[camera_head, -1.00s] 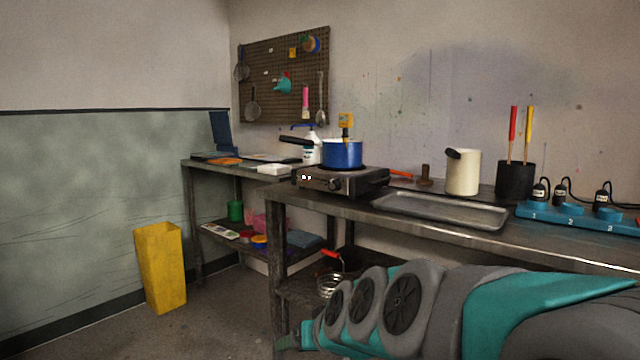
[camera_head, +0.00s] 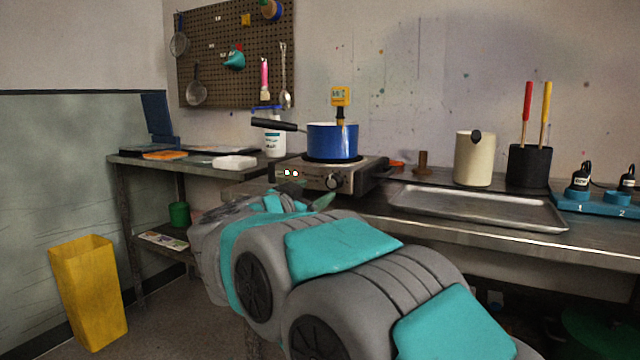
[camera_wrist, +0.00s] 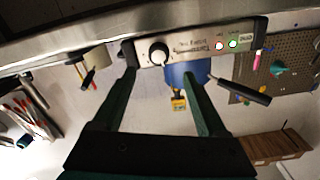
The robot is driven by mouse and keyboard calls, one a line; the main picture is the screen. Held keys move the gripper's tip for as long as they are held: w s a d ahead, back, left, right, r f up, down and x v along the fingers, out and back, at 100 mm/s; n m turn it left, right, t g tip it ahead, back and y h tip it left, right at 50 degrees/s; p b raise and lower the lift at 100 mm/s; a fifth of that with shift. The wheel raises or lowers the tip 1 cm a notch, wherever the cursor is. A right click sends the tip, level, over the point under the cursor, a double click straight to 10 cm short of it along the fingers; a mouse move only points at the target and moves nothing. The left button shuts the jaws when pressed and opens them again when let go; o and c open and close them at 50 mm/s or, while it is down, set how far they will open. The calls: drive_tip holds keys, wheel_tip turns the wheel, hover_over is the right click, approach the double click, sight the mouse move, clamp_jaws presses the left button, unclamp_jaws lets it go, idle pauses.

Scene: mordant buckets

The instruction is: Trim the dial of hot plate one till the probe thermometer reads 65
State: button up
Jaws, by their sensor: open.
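The hot plate (camera_head: 355,171) is a low steel box on the bench with a round dial (camera_head: 335,182) on its front. The dial also shows in the wrist view (camera_wrist: 158,53), with a red and a green light on the same panel. A blue pot (camera_head: 331,142) stands on the plate. The yellow probe thermometer (camera_head: 340,97) stands up at the pot; its reading is too small to make out. My gripper (camera_wrist: 160,73) is open and empty. In the wrist view its fingers point toward the panel, with the dial between and beyond the tips, apart from them.
The pot's black handle (camera_head: 275,124) sticks out left. A metal tray (camera_head: 480,208) lies right of the hot plate, with a cream jug (camera_head: 474,158) and a black holder (camera_head: 529,166) behind. A yellow bin (camera_head: 88,292) stands on the floor at left.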

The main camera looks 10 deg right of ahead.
sight(331, 183)
drive_tip(key=shift+x, duration=3.85)
drive_tip(key=shift+d, duration=0.1)
clamp_jaws()
